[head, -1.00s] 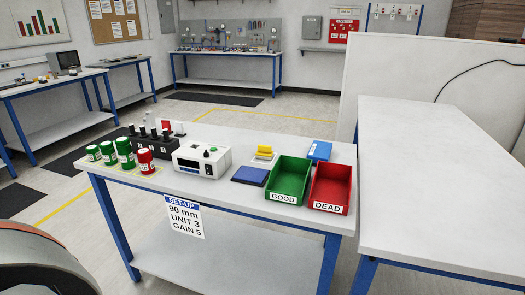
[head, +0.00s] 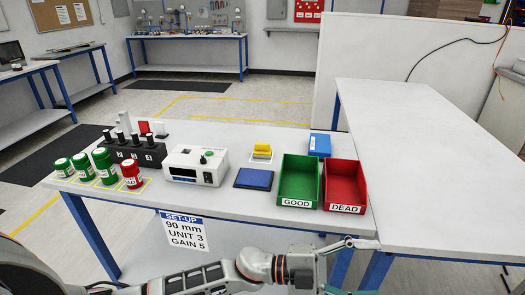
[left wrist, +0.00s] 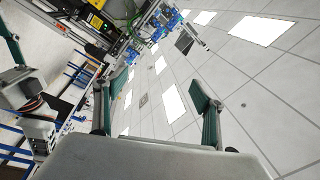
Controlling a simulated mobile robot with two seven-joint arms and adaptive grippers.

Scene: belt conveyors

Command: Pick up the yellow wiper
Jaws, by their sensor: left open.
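The yellow wiper (head: 262,148) sits on a small white holder (head: 261,157) on the workbench, behind the blue pad and left of the green bin. My left gripper (head: 370,268) is at the bottom of the head view, in front of the bench and below the red bin. It is open and empty, well apart from the wiper. In the left wrist view its two green-padded fingers (left wrist: 160,92) are spread, facing the ceiling; the wiper does not show there. My right gripper is not in view.
Around the wiper are a blue pad (head: 254,179), a green GOOD bin (head: 299,203), a red DEAD bin (head: 344,208), a blue box (head: 319,145) and a white instrument (head: 196,164). Red and green canisters stand at the left. A bare white table (head: 430,170) adjoins on the right.

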